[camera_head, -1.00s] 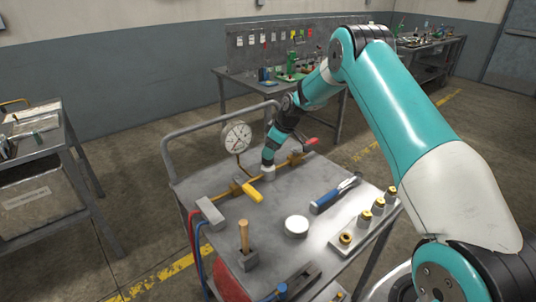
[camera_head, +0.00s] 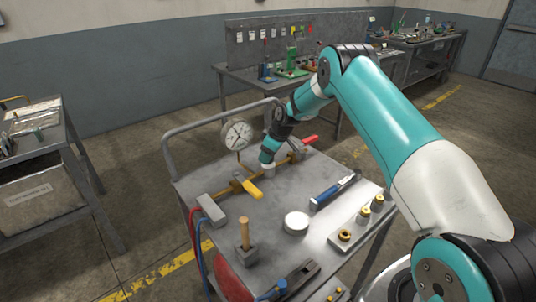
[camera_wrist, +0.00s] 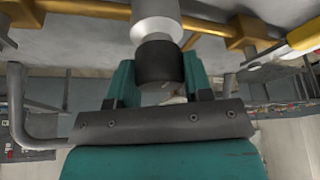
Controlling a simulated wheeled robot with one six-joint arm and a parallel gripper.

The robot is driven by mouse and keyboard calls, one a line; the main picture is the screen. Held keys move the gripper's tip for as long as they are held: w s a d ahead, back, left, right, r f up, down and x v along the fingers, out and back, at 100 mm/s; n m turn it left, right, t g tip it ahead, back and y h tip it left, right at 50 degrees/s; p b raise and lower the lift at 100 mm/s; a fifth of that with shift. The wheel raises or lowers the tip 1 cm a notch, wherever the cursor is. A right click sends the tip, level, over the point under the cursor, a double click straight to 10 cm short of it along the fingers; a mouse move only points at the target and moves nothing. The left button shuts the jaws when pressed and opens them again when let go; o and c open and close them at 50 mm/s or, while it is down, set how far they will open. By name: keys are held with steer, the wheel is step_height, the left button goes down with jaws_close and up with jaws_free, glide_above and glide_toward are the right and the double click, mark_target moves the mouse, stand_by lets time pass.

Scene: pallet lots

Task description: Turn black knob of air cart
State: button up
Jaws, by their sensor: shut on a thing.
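The black knob (camera_wrist: 157,63) shows in the wrist view below a silver cylindrical body (camera_wrist: 155,22) on the brass pipe line of the air cart (camera_head: 273,190). My gripper (camera_wrist: 155,85) is shut on the knob, with one teal finger on each side of it. In the head view my gripper (camera_head: 269,155) reaches down to the pale silver body (camera_head: 267,168) on the pipe and hides the knob. A round white gauge (camera_head: 237,135) stands on the pipe to its left.
A yellow-handled valve (camera_head: 251,189) is left of my gripper and a red-handled valve (camera_head: 303,142) right of it. A blue-handled tool (camera_head: 328,194), a white round tin (camera_head: 296,223) and a wooden handle (camera_head: 244,234) stand nearer. The cart's rail (camera_head: 180,128) runs along the back left.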

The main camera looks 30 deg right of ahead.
steer(key=shift+m, duration=0.3)
steer(key=m+h+b, duration=0.1)
steer(key=m+b, duration=0.1)
steer(key=shift+f+m+t, duration=0.15)
steer(key=shift+m+t, duration=0.15)
steer(key=m+h+b, duration=0.1)
steer(key=m+b, duration=0.1)
steer(key=m, duration=0.2)
steer(key=shift+m+h, duration=0.3)
steer(key=shift+h, duration=0.1)
steer(key=m+h+b, duration=0.1)
steer(key=m+b, duration=0.1)
steer(key=m, duration=0.2)
steer(key=shift+h, duration=0.4)
steer(key=shift+m+g+h+b, duration=0.4)
steer(key=shift+m+h+b, duration=0.15)
steer(key=shift+m, duration=1.55)
